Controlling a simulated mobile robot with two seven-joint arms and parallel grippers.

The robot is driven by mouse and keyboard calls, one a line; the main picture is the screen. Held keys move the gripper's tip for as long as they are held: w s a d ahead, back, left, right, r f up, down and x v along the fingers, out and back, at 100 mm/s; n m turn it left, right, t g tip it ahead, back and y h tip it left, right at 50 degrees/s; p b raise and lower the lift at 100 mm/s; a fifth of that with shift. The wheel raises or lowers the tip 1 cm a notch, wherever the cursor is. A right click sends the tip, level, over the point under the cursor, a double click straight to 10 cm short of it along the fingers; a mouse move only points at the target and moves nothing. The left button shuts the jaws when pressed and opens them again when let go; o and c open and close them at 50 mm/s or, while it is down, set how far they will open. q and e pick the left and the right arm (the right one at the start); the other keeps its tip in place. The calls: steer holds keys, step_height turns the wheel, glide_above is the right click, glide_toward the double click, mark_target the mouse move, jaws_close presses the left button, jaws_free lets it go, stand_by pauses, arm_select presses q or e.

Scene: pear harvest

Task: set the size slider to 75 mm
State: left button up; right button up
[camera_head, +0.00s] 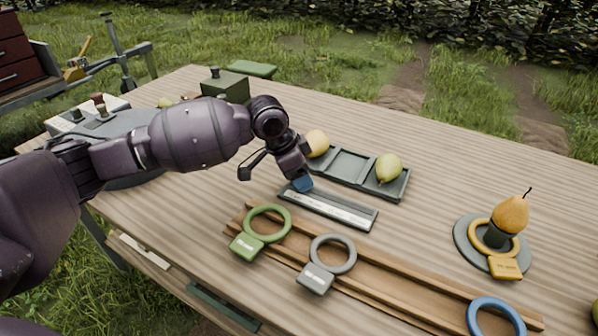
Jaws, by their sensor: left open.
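The size slider is a dark bar (352,216) with a pale marked strip, lying on the wooden table in the camera_head view. Its blue knob (303,184) sits near the bar's left end. The scale's marks are too small to read. My left gripper (274,172) comes in from the left with its fingers spread. One finger is right above or against the blue knob, and I cannot tell if they touch. The other finger hangs to the left, clear of the bar. My right gripper is not in view.
Green (268,209), grey (348,241) and blue (484,304) rings lie along a wooden rail in front of the slider. A tray (350,168) with pears is behind it. A pear stands in a yellow ring on a round base (463,238) at right.

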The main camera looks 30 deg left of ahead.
arm_select(q)
steer(key=shift+a+r, duration=0.1)
steer(key=shift+r, duration=0.4)
steer(key=p+v, duration=0.3)
steer(key=v, duration=0.7)
steer(key=shift+s, duration=0.15)
steer(key=shift+f, duration=0.2)
